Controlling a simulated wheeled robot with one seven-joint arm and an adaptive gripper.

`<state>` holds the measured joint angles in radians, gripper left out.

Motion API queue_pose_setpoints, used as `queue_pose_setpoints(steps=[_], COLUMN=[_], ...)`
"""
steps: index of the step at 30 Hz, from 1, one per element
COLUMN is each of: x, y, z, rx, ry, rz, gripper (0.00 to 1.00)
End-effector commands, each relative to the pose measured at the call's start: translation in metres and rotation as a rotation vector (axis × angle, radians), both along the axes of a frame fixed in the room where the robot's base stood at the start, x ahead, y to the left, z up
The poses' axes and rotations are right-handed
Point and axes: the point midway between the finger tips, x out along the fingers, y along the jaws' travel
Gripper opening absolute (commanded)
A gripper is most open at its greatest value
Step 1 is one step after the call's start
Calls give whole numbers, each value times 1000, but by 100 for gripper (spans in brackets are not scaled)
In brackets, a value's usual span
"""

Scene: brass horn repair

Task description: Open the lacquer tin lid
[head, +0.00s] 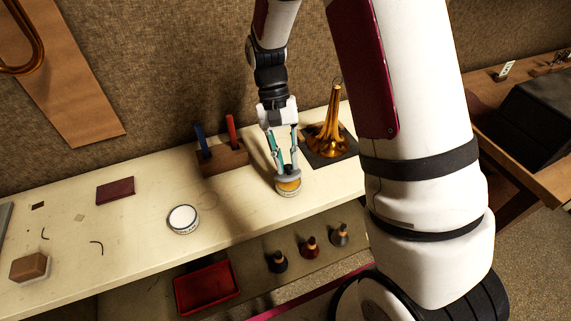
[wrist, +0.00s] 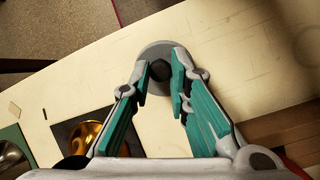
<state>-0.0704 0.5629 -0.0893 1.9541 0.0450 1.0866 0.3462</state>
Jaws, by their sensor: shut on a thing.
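The lacquer tin (head: 289,192) is small, round and pale, and stands near the front edge of the bench. Its grey lid (head: 291,176) is a disc with a dark knob (wrist: 160,70) on top. My gripper (head: 287,169) points down over the tin and is shut on the knob; it also shows in the wrist view (wrist: 160,80). In the head view an amber area shows between the lid and the tin's pale rim, so the lid looks raised a little above the tin. In the wrist view the lid hides the tin.
A brass bell (head: 327,138) stands on a dark mat to the right. A wooden block (head: 222,162) with a blue and a red tool stands behind left. A white-topped round container (head: 183,219) is to the left. A red tray (head: 206,287) and several small bottles sit on the lower shelf.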

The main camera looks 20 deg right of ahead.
Motion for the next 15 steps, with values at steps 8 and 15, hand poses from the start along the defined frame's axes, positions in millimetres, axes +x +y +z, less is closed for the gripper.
queue_pose_setpoints(steps=[8,15], x=[19,24], y=[1,1], z=[-1,1], rx=[1,1], ry=[198,306], rz=[0,0], gripper=[0,0])
